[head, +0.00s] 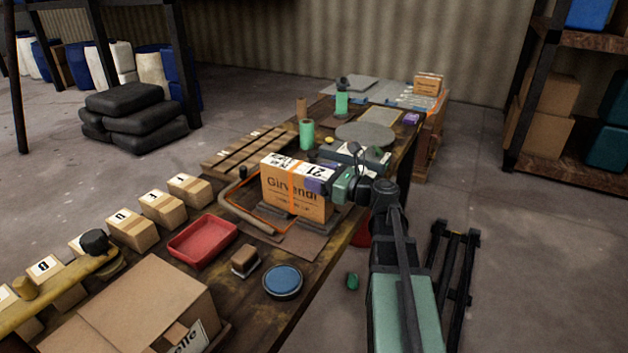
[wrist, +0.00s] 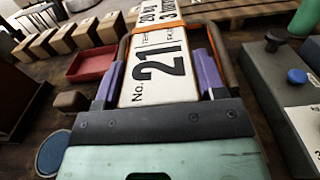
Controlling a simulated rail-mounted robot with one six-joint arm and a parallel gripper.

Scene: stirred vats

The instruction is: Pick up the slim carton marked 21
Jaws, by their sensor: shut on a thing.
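The slim carton marked 21 (head: 291,193) is an orange-brown box with a white label on top and "Girvendi"-like lettering on its side. In the head view it stands upright on the dark wooden bench, at or just above a dark base with an orange frame (head: 237,203) around it; I cannot tell whether it touches. My gripper (head: 330,183) is at the carton's right end, its purple fingers on either side. In the wrist view the carton's label (wrist: 160,68) reads "No. 21" and lies between the two purple fingers (wrist: 158,80), which are shut on it.
A red tray (head: 203,240), a blue round dish (head: 283,281) and a small brown block (head: 245,260) lie nearby. Several numbered boxes (head: 133,230) line the left. A grey device (wrist: 275,85) stands right in the wrist view.

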